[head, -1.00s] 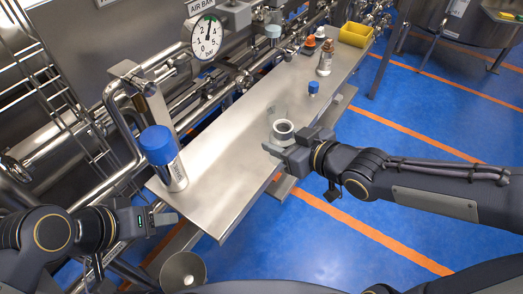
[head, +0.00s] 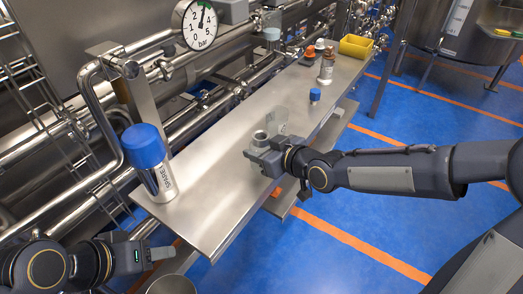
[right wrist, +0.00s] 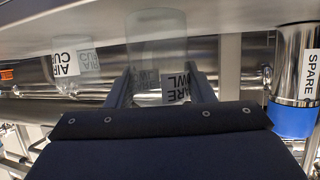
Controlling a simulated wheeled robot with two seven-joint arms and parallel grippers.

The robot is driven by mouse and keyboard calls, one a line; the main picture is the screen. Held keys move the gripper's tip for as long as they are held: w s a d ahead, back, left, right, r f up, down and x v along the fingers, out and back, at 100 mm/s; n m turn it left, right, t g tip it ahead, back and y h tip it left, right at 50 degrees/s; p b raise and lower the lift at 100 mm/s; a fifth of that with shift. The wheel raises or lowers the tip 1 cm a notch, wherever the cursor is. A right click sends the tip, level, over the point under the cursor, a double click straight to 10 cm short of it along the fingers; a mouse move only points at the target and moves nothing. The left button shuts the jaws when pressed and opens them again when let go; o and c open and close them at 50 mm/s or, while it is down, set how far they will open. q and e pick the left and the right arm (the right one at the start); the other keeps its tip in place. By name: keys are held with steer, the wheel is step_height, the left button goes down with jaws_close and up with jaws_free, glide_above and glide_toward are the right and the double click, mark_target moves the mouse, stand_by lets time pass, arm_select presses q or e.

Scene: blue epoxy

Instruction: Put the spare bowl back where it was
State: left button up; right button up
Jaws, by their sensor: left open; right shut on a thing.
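The spare bowl (right wrist: 156,40) is a clear cylinder labelled as the spare bowl, between the fingers of my right gripper (right wrist: 160,88) in the right wrist view. My right gripper is shut on it. In the head view only the bowl's grey ring-like rim (head: 260,137) shows clearly, over the front part of the steel shelf (head: 225,130). I cannot tell whether its base touches the shelf. My left gripper (head: 162,253) is open and empty, off the near end of the shelf.
A clear cup (head: 278,119) stands close behind the bowl. A blue-capped steel canister marked SPARE (head: 158,178) stands at the shelf's near left.

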steer(key=shift+f, duration=0.15)
steer(key=o, duration=1.1)
